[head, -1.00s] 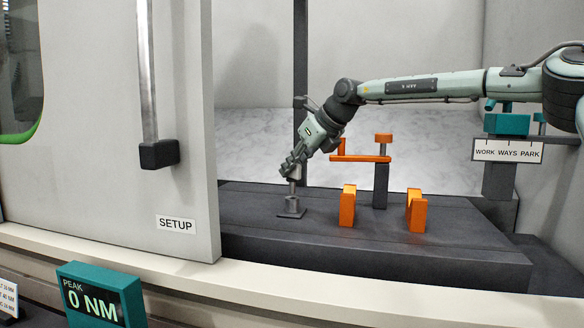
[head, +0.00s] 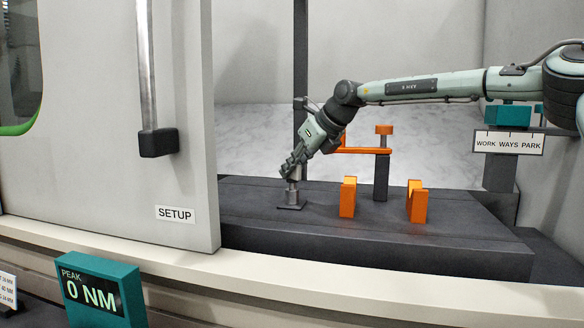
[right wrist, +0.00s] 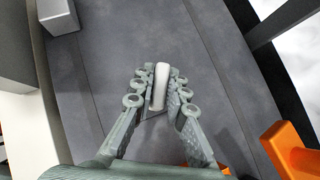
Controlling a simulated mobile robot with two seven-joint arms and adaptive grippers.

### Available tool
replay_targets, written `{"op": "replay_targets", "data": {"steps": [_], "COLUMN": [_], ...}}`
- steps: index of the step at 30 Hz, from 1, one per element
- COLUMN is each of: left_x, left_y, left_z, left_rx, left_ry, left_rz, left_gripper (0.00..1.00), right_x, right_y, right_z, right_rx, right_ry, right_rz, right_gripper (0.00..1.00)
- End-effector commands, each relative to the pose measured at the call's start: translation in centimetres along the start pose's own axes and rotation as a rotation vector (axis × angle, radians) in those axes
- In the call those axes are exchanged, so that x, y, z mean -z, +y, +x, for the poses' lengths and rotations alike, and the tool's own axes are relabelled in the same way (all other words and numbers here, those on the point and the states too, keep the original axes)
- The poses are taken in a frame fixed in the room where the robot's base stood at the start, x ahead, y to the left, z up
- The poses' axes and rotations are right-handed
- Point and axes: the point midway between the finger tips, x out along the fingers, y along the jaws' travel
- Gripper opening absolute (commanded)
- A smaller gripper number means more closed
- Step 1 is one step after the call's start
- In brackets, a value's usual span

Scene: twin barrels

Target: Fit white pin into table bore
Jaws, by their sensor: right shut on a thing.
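My right gripper (head: 290,172) points down at the left part of the dark table (head: 250,215), beside the sliding door. It is shut on the white pin, which shows pale between the two fingers in the right wrist view (right wrist: 160,86). In the head view the pin's lower part is directly above a small grey collar on a square dark plate (head: 291,206), where the table bore seems to be. The bore mouth is hidden. I cannot tell how deep the pin sits in it. My left gripper is not in view.
Two orange notched blocks (head: 347,198) (head: 417,203) stand right of the pin. Behind them is a dark post with an orange arm (head: 365,151). The grey door (head: 110,110) closes the left side. A WORK WAYS PARK sign (head: 509,143) hangs at right.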

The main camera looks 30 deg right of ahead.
Motion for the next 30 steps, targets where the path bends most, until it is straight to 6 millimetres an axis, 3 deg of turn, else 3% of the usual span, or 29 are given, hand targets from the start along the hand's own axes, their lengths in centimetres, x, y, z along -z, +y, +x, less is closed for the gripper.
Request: {"op": "replay_targets", "data": {"steps": [20, 21, 24, 27, 30], "left_x": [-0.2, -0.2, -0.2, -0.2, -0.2], "left_y": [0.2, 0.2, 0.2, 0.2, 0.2], "left_z": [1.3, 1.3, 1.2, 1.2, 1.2], "left_rx": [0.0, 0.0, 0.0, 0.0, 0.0], "left_ry": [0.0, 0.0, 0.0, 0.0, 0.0], "left_rz": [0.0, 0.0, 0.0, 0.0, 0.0], "left_gripper": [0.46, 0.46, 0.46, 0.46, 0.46], "right_x": [1.2, 1.2, 1.1, 1.2, 1.2], "right_y": [0.0, 0.0, 0.0, 0.0, 0.0], "right_z": [1.2, 1.2, 1.2, 1.2, 1.2], "right_rx": [0.0, 0.0, 0.0, 0.0, 0.0], "right_ry": [-0.001, -0.002, -0.002, -0.001, -0.001], "right_rz": [-0.001, -0.001, -0.001, -0.001, 0.0], "right_gripper": [0.0, 0.14, 0.27, 0.37, 0.37]}}
